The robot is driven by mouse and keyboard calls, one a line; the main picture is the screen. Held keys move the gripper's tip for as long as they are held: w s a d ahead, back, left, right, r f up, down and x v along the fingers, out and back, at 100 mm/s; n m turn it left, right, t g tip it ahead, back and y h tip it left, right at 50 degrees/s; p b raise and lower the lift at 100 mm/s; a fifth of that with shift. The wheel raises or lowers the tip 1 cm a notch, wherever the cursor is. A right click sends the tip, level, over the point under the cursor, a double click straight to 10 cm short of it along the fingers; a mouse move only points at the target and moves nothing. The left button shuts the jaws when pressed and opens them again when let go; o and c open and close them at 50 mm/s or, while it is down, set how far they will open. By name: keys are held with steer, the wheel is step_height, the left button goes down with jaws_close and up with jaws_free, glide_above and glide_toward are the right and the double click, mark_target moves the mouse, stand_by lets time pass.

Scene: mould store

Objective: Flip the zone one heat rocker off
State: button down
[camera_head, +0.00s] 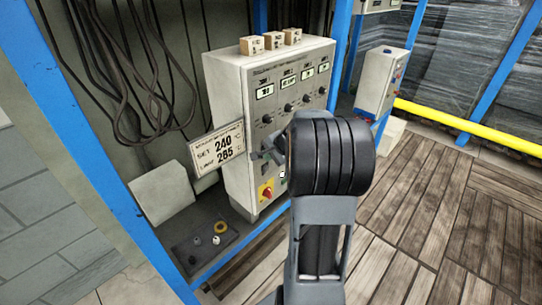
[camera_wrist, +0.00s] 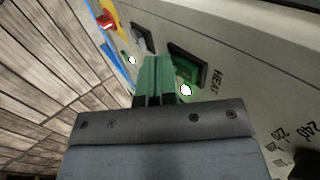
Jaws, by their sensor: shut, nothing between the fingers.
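The grey control box (camera_head: 238,130) carries a row of displays and knobs. In the wrist view a green rocker (camera_wrist: 187,70) sits in a black frame beside the word HEAT; my fingers hide part of it. No zone number shows beside it. A second, greyish rocker (camera_wrist: 142,38) is farther along the panel. My gripper (camera_wrist: 155,68) is shut and empty, its green fingertips right at the left side of the green rocker; whether they touch cannot be told. In the head view my gripper (camera_head: 270,153) is at the panel's lower part, and my arm hides the lower right.
A red and yellow switch (camera_head: 266,191) is low on the box. A sign (camera_head: 217,149) reading SET 240, LIMIT 285 stands at its left. Small blocks (camera_head: 272,40) sit on top. Blue posts (camera_head: 75,120) frame the bay. Wooden floor (camera_head: 440,205) is open at right.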

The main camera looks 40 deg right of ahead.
steer(key=shift+f, duration=0.1)
steer(key=f+b, duration=0.1)
steer(key=b, duration=0.2)
steer(key=shift+w+t, duration=0.15)
steer(key=shift+t, duration=0.15)
steer(key=shift+r+p, duration=0.35)
steer(key=shift+r, duration=0.3)
steer(key=shift+r+p, duration=0.55)
steer(key=shift+r, duration=0.1)
